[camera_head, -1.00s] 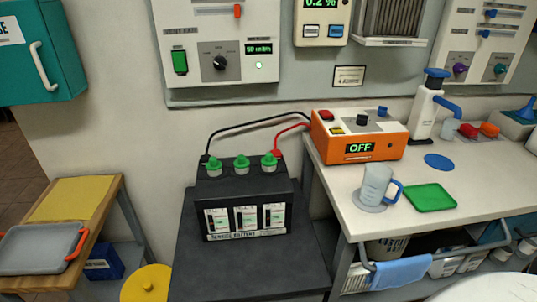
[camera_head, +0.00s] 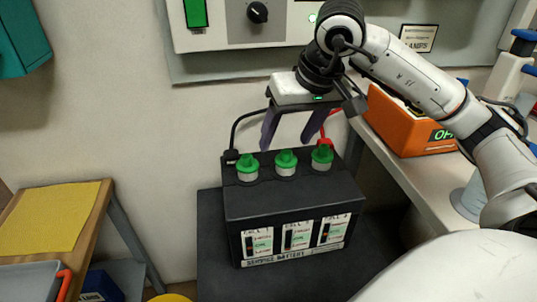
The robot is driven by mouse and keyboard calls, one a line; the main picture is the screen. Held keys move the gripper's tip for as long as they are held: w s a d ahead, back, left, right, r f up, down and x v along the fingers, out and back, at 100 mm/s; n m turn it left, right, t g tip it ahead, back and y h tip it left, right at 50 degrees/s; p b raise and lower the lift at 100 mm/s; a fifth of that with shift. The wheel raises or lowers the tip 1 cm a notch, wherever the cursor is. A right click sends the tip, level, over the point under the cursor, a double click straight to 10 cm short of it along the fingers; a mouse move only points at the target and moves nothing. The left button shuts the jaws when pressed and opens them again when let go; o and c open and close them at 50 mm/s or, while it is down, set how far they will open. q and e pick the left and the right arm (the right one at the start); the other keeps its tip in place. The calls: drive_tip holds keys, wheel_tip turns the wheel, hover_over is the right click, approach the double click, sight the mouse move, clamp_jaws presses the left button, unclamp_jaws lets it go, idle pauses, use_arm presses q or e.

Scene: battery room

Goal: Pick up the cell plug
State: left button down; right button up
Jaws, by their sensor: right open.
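Several parts of a black battery (camera_head: 290,205) show on a dark stand in the middle of the view. Three green-topped cell plugs stand upright in a row on its top: a left one (camera_head: 247,167), a middle one (camera_head: 286,162) and a right one (camera_head: 322,157). My right gripper (camera_head: 289,138) is open and empty, pointing down above and behind the plug row, its purple-grey fingers apart. It appears to touch no plug. My left gripper is not in view.
A black lead (camera_head: 239,125) and a red lead (camera_head: 325,127) run to the battery's back corners, close to my fingers. An orange box (camera_head: 398,123) stands on the bench at right. A wooden table with a yellow mat (camera_head: 50,216) is at left.

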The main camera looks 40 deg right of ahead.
sight(286, 151)
drive_tip(key=shift+h, duration=0.5)
drive_tip(key=d, duration=0.1)
drive_tip(key=w+d+f, duration=0.1)
drive_tip(key=d+f, duration=0.1)
drive_tip(key=shift+w+d+f+b, duration=0.1)
drive_tip(key=shift+w+f+b, duration=0.15)
drive_tip(key=shift+b, duration=0.1)
drive_tip(key=shift+x, duration=3.1)
drive_tip(key=shift+w, duration=0.1)
drive_tip(key=shift+c, duration=0.2)
drive_tip(key=c, duration=1.1)
